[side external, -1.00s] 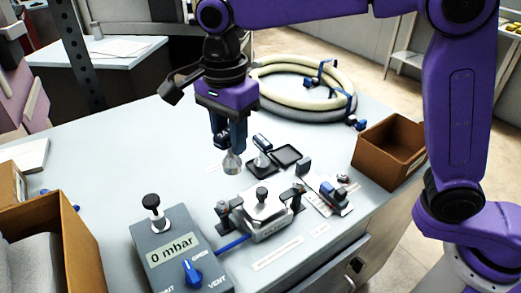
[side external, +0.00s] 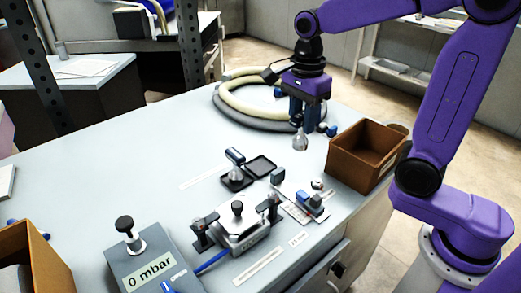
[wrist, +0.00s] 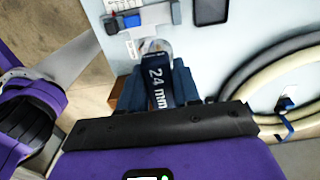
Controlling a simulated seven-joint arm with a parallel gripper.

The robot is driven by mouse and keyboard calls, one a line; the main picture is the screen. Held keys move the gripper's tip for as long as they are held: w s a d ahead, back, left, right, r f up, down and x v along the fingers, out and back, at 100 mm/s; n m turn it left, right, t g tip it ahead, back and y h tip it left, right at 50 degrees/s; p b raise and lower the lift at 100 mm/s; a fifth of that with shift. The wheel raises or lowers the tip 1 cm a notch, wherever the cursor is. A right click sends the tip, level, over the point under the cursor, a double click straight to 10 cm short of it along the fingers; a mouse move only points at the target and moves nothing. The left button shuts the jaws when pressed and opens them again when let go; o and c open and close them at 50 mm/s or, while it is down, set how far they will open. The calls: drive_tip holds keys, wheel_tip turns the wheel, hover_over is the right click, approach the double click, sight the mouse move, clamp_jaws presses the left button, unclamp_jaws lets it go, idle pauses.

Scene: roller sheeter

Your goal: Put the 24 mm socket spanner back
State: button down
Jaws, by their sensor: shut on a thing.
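My gripper (side external: 304,116) is shut on the 24 mm socket spanner and holds it above the back right of the bench. The spanner's silver socket end (side external: 300,141) hangs down, clear of the bench. In the wrist view, the spanner's dark blue handle (wrist: 158,88) reads "24 mm" between my gripper's fingers (wrist: 157,84). A second, similar spanner (side external: 235,158) stands upright in a black holder (side external: 238,183). A flat, empty-looking black tray (side external: 261,166) lies beside it; it also shows in the wrist view (wrist: 211,11).
A brown open box (side external: 366,156) stands at the bench's right edge. A coiled hose (side external: 235,108) lies behind my gripper. A clamped metal fixture (side external: 239,228), small blue and red parts (side external: 309,200) and a gauge box (side external: 150,262) reading 0 mbar stand nearer the front.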

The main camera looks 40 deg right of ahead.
drive_tip(key=shift+w+a+f, duration=0.4)
drive_tip(key=shift+w+f, duration=1.45)
drive_tip(key=shift+f, duration=0.1)
drive_tip(key=shift+w+a+f, duration=0.45)
drive_tip(key=shift+w+f, duration=1.45)
drive_tip(key=shift+f, duration=0.1)
drive_tip(key=shift+w+a+f, duration=0.4)
drive_tip(key=shift+w+f, duration=1.45)
drive_tip(key=shift+f, duration=0.1)
drive_tip(key=shift+f, duration=0.2)
drive_tip(key=c, duration=0.8)
unclamp_jaws()
drive_tip(key=shift+r, duration=0.15)
wheel_tip(320, 180, up, 12)
drive_tip(key=shift+r, duration=0.1)
